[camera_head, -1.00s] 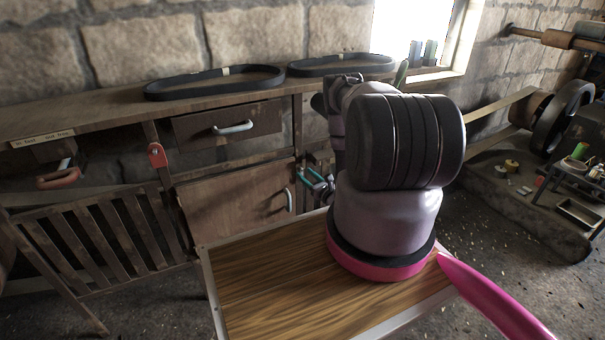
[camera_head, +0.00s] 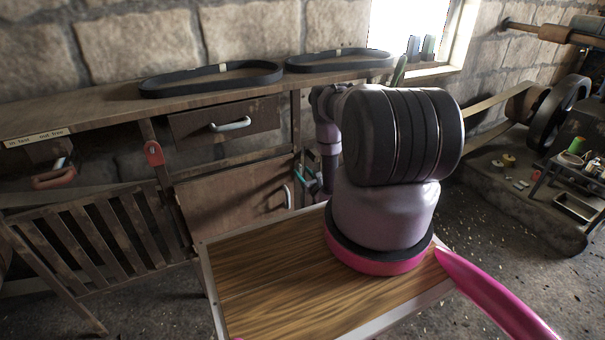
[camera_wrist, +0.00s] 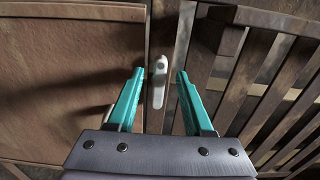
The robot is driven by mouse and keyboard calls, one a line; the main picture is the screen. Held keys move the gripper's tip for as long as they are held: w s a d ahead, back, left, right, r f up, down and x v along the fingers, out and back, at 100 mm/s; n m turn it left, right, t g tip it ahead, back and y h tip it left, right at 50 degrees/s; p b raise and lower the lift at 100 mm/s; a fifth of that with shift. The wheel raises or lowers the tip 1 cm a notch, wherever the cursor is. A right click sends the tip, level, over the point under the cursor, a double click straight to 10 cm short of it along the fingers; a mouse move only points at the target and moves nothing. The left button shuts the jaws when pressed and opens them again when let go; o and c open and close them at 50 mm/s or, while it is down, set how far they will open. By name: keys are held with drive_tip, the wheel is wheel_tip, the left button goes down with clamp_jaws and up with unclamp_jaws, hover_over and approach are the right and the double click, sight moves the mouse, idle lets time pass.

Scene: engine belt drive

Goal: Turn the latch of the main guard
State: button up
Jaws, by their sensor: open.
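In the wrist view, a pale grey latch (camera_wrist: 159,84) sits on a narrow wooden post, its rounded lever hanging roughly upright. To its right is a slatted wooden guard (camera_wrist: 268,85), and to its left a plain brown door. My gripper (camera_wrist: 160,75) is open and empty. Its two teal fingers stand one on each side of the latch in the picture, with a gap to it on both sides; depth is hard to judge. In the head view, my arm hides this latch and most of my gripper.
A cabinet door (camera_head: 235,192) with a pale handle stands left of my arm. Black belts (camera_head: 212,78) lie on the bench top. A belt wheel (camera_head: 562,108) and small table are at right.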

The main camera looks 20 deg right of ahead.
drive_tip(key=shift+w, duration=0.25)
drive_tip(key=shift+c, duration=0.3)
clamp_jaws()
